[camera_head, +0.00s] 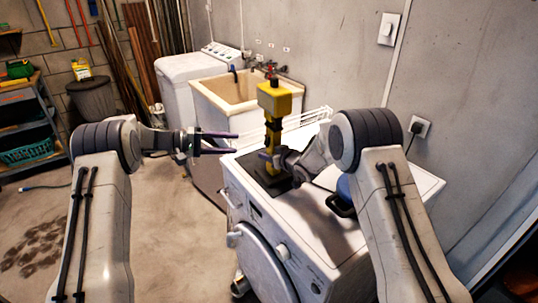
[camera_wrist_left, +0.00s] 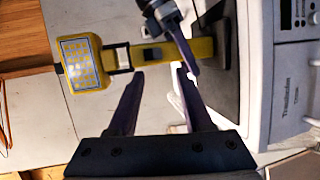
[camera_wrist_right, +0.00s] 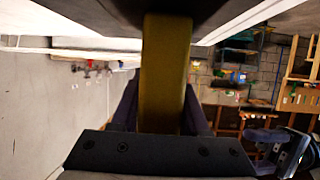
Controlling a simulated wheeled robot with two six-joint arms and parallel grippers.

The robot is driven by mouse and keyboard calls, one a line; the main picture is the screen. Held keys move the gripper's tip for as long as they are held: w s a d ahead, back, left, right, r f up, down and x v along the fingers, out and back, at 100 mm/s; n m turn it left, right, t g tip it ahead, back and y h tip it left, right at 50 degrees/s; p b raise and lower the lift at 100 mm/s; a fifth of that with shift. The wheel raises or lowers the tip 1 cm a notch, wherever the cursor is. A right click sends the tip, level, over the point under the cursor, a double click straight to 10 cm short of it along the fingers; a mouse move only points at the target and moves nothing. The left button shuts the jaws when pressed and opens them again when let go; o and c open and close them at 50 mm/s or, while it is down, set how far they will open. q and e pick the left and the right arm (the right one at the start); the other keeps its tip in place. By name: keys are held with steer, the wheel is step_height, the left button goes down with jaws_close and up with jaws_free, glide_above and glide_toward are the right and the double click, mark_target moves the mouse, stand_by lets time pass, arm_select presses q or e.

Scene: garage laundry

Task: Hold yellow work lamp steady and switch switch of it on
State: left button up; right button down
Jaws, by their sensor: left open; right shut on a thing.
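The yellow work lamp (camera_head: 274,100) stands upright on a dark base plate (camera_head: 258,178) on top of the white front-loading machine (camera_head: 285,230). My right gripper (camera_head: 269,155) is shut on the lamp's yellow post, which fills the space between the fingers in the right wrist view (camera_wrist_right: 165,75). My left gripper (camera_head: 237,143) is open and empty, left of the lamp. In the left wrist view the lamp (camera_wrist_left: 200,48) lies sideways, with its pale dotted light panel (camera_wrist_left: 83,64). A dark patch, perhaps the switch (camera_wrist_left: 152,56), is just beyond my left fingertips (camera_wrist_left: 161,74). I cannot tell whether the lamp is lit.
A utility sink (camera_head: 228,92) and a white top-loading washer (camera_head: 180,75) stand behind. A wire rack (camera_head: 312,117) sits behind the lamp. A blue and black item (camera_head: 343,195) on the machine is partly hidden by my right arm. Floor at left is mostly clear.

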stand_by(0.3)
arm_select(q)
steer(key=c, duration=0.5)
steer(key=shift+s+a+r, duration=0.1)
steer(key=shift+r, duration=0.2)
jaws_close()
steer(key=s+a+r+n+t+y, duration=0.2)
steer(key=s+r+n+t+y, duration=0.1)
steer(key=s+r+y, duration=0.1)
steer(key=shift+s, duration=0.65)
